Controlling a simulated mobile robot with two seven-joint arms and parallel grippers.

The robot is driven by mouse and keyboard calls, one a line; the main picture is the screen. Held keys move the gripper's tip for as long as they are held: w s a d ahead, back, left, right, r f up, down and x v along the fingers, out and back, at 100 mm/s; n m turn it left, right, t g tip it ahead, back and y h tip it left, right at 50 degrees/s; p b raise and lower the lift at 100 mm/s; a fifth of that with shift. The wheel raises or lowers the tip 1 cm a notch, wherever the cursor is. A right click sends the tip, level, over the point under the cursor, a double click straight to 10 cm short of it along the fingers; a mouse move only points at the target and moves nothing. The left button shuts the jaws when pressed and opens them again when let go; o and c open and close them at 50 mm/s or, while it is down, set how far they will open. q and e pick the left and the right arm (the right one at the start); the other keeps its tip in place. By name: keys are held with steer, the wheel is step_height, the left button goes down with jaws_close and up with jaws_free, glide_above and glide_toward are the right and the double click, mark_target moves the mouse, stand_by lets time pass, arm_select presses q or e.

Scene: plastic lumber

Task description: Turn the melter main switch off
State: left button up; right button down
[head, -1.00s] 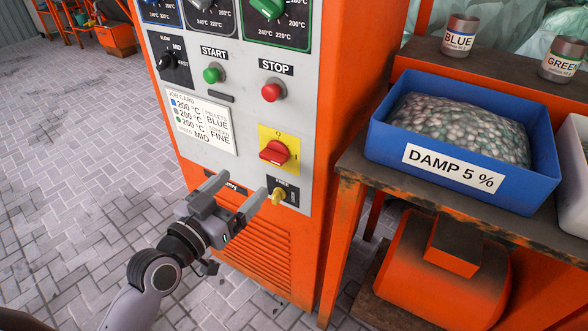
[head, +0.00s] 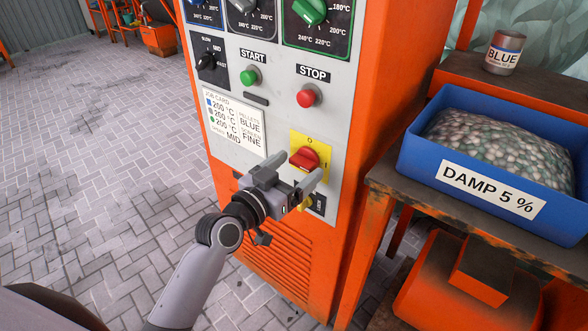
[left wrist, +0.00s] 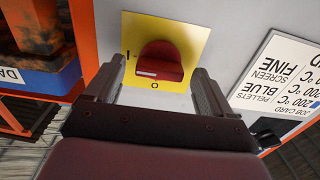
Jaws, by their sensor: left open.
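The main switch (head: 305,158) is a red rotary knob on a yellow plate (head: 327,148) marked O and I, low on the grey machine panel. In the left wrist view the knob (left wrist: 162,62) appears upside down relative to the head view, with I at left and O at bottom. Its white mark is at the left end of the handle, on the I side. My left gripper (head: 295,171) is open and empty just below and in front of the knob. In the wrist view its fingers stand on either side of the knob, apparently short of it. My right gripper is not visible.
Above the switch are a red STOP button (head: 309,95), a green START button (head: 250,76) and dials. A yellow key-like knob (head: 306,202) sits just below, partly hidden by my gripper. A blue bin (head: 415,158) of pellets stands on the bench at right.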

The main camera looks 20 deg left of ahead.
arm_select(q)
steer(key=c, duration=1.1)
steer(key=shift+o, duration=0.2)
